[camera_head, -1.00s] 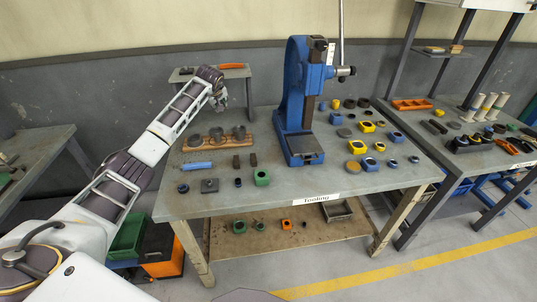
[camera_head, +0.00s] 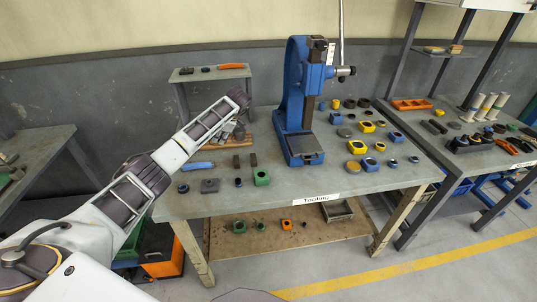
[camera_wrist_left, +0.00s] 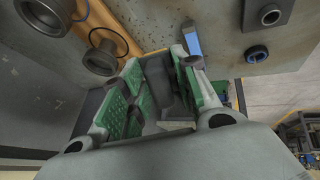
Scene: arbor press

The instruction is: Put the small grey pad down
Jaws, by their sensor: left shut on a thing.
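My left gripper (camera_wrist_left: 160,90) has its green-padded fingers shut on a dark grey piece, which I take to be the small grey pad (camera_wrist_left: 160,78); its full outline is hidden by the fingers. In the head view my left gripper (camera_head: 234,130) hangs low over the back left of the tooling table (camera_head: 270,200), in front of the wooden rack. Whether the pad touches anything below cannot be told. My right gripper is not in view.
The wooden rack (camera_wrist_left: 122,32) with grey cylinders lies close beside the left gripper. A blue bar (camera_wrist_left: 193,42) and a grey block with a hole (camera_wrist_left: 268,14) are nearby. The blue press (camera_head: 296,95) stands to the right. A small raised shelf (camera_head: 212,73) is behind.

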